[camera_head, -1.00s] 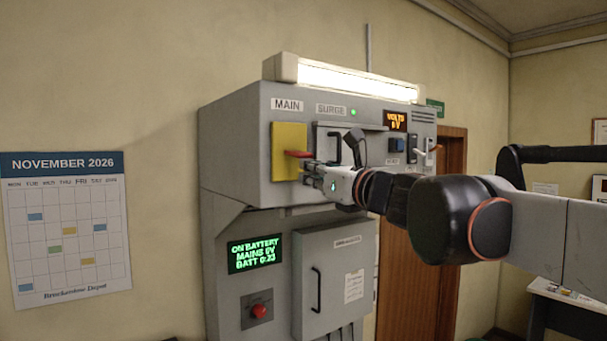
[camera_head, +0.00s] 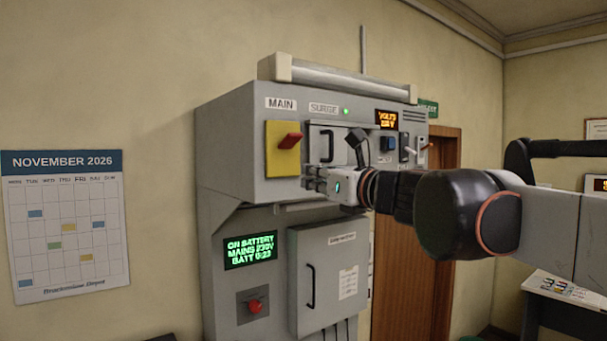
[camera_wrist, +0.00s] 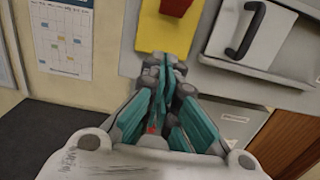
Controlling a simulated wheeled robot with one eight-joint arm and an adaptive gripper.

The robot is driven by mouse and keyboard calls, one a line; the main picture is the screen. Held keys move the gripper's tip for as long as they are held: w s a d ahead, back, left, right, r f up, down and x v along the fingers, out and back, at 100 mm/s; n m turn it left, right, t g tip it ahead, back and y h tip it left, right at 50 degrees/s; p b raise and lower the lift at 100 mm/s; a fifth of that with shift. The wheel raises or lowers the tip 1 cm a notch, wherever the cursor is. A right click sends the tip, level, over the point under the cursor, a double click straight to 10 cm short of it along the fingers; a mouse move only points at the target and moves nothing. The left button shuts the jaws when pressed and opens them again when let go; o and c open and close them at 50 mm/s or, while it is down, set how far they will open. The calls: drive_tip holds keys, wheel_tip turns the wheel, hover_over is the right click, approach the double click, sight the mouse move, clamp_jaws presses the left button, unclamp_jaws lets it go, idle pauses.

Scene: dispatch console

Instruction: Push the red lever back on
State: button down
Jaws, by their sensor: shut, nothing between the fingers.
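The red lever (camera_head: 290,141) sticks out from the yellow plate (camera_head: 281,163) under the MAIN label and is tilted upward. In the wrist view, the lever (camera_wrist: 176,7) shows at the top edge, partly cut off, on the yellow plate (camera_wrist: 160,36). My gripper (camera_head: 307,178) is shut and empty. It is below and to the right of the lever, apart from it, near the lower edge of the panel. In the wrist view, the fingertips (camera_wrist: 168,62) are together just below the yellow plate.
The grey cabinet (camera_head: 232,150) carries a door with a black handle (camera_wrist: 246,30) right of the lever. A red button (camera_head: 255,306) is below. The tube lamp (camera_head: 340,78) on top is dark.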

drive_tip(key=s+d+r, duration=0.3)
drive_tip(key=s+r, duration=0.1)
drive_tip(key=r, duration=0.3)
drive_tip(key=shift+s+d+r+b, duration=0.15)
drive_tip(key=shift+s+r+b, duration=0.1)
drive_tip(key=shift+s+b, duration=0.15)
drive_tip(key=shift+s, duration=0.1)
drive_tip(key=s+f+n+g+h+b, duration=0.15)
drive_tip(key=s+f+n+b, duration=0.35)
drive_tip(key=f, duration=1)
drive_tip(key=s+d+f+n+g+h+b, duration=0.15)
drive_tip(key=f+n+b, duration=0.5)
drive_tip(key=f, duration=0.85)
drive_tip(key=s+a+f+n+g+b, duration=0.15)
drive_tip(key=s+f+n+b, duration=0.35)
drive_tip(key=f, duration=0.9)
drive_tip(key=s+d+f+n+g+h+b, duration=0.1)
drive_tip(key=s+d+f+n+h+b, duration=0.1)
drive_tip(key=f, duration=1)
drive_tip(key=s+d+f+n+g+h+b, duration=0.1)
drive_tip(key=s+d+f+n+h+b, duration=0.2)
drive_tip(key=f, duration=0.9)
drive_tip(key=s+d+f+n+g+h+b, duration=0.2)
drive_tip(key=s+d+f+n+b, duration=0.4)
drive_tip(key=f, duration=0.6)
drive_tip(key=d+n+b, duration=0.1)
drive_tip(key=d+b, duration=0.1)
drive_tip(key=b, duration=0.1)
drive_tip(key=shift+f+n, duration=0.3)
drive_tip(key=shift+n, duration=0.05)
